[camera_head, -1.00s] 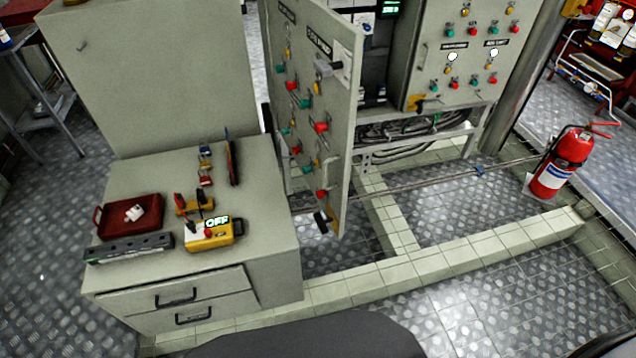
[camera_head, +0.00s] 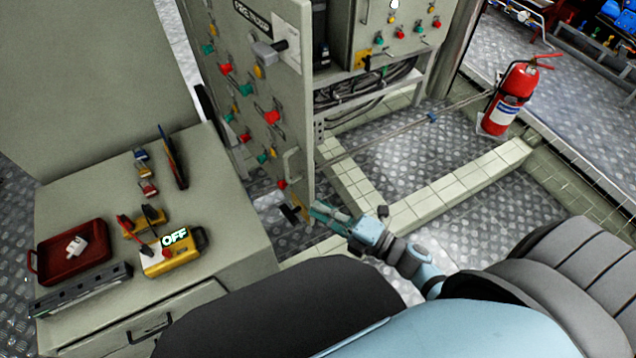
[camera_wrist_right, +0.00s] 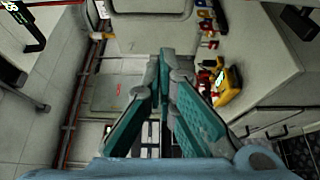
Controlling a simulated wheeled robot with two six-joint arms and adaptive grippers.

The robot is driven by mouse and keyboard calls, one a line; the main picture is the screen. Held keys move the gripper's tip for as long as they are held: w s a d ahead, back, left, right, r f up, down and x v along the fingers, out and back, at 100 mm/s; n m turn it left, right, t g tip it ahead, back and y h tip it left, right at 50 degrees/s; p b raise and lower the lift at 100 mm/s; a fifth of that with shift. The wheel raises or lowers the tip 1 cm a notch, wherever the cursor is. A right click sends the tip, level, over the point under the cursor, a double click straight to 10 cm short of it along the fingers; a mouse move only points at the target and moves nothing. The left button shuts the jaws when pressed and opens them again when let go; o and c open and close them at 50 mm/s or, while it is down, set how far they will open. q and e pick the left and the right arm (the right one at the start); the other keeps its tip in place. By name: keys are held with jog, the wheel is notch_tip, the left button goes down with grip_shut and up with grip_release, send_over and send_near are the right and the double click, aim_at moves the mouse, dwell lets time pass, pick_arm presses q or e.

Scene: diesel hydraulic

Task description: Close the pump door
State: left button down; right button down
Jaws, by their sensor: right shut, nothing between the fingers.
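The pump door (camera_head: 262,70) is a grey-green panel labelled FIRE PUMP, with red, green and yellow knobs on its face. It stands swung open from the cabinet (camera_head: 388,50), whose inside shows behind it. A pale handle (camera_head: 291,165) sits low near the door's free edge, with a black latch (camera_head: 290,214) at the bottom corner. My right gripper (camera_head: 322,211) is shut and empty, just right of that corner; I cannot tell whether it touches the door. Its closed teal fingers also show in the right wrist view (camera_wrist_right: 163,60). My left gripper is not in view.
A drawer cabinet (camera_head: 215,262) stands left of the door, bearing a red tray (camera_head: 45,272), a yellow OFF device (camera_head: 172,262) and small tools. A tiled curb (camera_head: 440,195) crosses the floor. A red fire extinguisher (camera_head: 511,98) stands at right.

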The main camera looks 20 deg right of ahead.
aim_at(288, 177)
jog(key=w, duration=0.2)
jog(key=w+a, duration=0.1)
jog(key=w, duration=0.5)
jog(key=shift+w+a+f, duration=0.15)
jog(key=shift+w+a, duration=0.05)
jog(key=shift+w, duration=0.05)
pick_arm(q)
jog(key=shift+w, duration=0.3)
pick_arm(e)
jog(key=shift+d, duration=0.45)
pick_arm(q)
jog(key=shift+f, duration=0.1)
pick_arm(e)
jog(key=shift+w, duration=0.1)
